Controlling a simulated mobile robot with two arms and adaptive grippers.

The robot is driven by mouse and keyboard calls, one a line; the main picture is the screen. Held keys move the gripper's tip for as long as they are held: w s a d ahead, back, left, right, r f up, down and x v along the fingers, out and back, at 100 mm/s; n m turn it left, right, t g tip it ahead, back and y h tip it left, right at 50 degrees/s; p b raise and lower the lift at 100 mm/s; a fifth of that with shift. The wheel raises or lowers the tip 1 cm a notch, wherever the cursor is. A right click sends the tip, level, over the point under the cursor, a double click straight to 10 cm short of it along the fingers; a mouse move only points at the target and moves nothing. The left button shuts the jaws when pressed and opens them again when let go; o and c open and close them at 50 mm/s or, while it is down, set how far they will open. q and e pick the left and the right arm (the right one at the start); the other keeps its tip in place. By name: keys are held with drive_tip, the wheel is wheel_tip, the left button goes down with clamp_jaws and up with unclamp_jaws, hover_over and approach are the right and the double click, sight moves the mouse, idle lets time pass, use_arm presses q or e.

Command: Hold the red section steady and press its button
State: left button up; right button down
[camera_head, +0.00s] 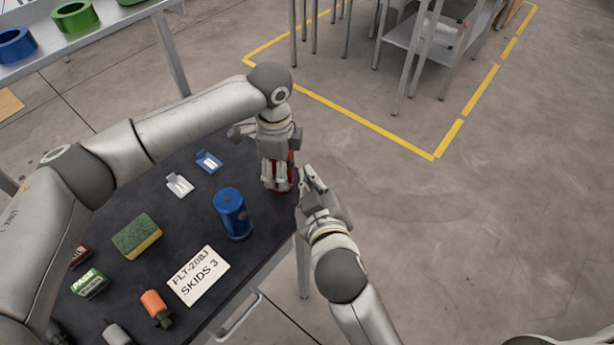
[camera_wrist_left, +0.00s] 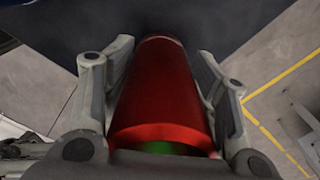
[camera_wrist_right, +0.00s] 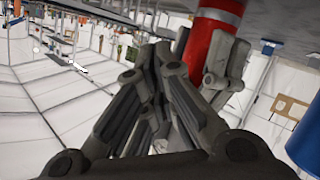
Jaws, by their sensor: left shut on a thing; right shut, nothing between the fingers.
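The red section (camera_head: 284,187), a red cylinder, stands near the far right corner of the dark table, mostly hidden by my left gripper (camera_head: 275,180). That gripper is shut on it, with a finger on each side of the red body (camera_wrist_left: 165,90) in the left wrist view. Something green (camera_wrist_left: 163,147) shows inside its near end. My right gripper (camera_head: 309,178) is shut and empty, just right of the red section and apart from it in the head view. In the right wrist view the red section (camera_wrist_right: 208,45) is beyond the closed fingers (camera_wrist_right: 165,65). I cannot make out the button.
A blue cylinder (camera_head: 232,214) stands on the table (camera_head: 185,220) near the red section. A sponge (camera_head: 137,236), a label card (camera_head: 198,275), an orange-capped item (camera_head: 156,306) and small tags (camera_head: 180,185) lie to the left. Right of the table is open floor.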

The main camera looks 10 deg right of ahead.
drive_tip(key=shift+s+d, duration=1.7)
drive_tip(key=shift+d, duration=0.15)
use_arm(q)
drive_tip(key=o, duration=1.5)
